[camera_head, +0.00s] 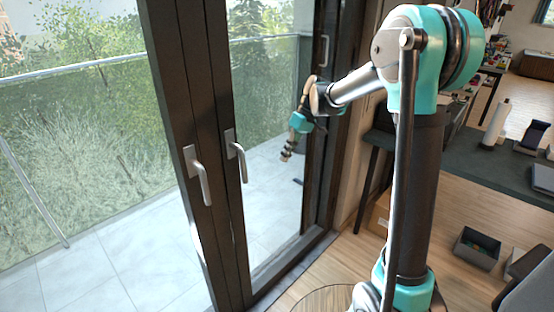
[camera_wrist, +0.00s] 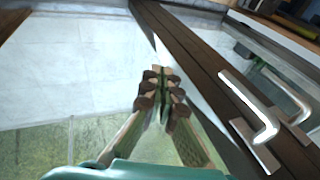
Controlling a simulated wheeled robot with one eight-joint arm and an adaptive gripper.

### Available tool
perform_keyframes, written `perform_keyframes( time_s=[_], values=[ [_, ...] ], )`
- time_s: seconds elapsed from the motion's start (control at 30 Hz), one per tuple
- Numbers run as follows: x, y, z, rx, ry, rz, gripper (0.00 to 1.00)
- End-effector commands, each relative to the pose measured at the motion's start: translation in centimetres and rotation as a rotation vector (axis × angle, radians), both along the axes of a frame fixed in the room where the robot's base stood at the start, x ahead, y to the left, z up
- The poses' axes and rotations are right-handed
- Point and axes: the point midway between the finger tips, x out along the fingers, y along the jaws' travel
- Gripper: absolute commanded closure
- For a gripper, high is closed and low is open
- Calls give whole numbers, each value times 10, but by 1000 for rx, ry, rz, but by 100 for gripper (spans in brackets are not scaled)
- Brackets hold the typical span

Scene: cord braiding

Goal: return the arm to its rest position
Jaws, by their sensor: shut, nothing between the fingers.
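My gripper (camera_head: 287,156) hangs at the end of my teal and grey arm, near the dark-framed glass door, in the head view. Its fingers point downward and are shut with nothing between them. In the wrist view my gripper (camera_wrist: 160,85) shows in the middle, its dark fingertip pads together. My arm is bent, with its forearm reaching left toward the glass from the tall upright part at right. The door frame (camera_wrist: 200,75) and a metal door handle (camera_wrist: 262,112) lie to the right of the fingers in the wrist view.
Two door handles (camera_head: 198,176) (camera_head: 237,156) stick out from the dark frames. A dark table (camera_head: 463,166) stands at right with a paper roll (camera_head: 496,124) on it. A grey bin (camera_head: 477,249) sits on the wood floor.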

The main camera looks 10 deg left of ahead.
Motion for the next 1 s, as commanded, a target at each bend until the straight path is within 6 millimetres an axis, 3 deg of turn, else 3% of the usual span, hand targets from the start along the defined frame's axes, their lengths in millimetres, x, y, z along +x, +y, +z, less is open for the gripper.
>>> perform_keyframes(
  time_s=[0.43,0.57,0.77,1.0],
  values=[
    [3,-5,0,-1,0,-1,100],
    [-5,-16,-3,-17,-10,-41,100],
    [-46,-72,-20,-97,-67,-234,100],
    [-115,-146,-55,-197,-162,-517,100]
  ],
)
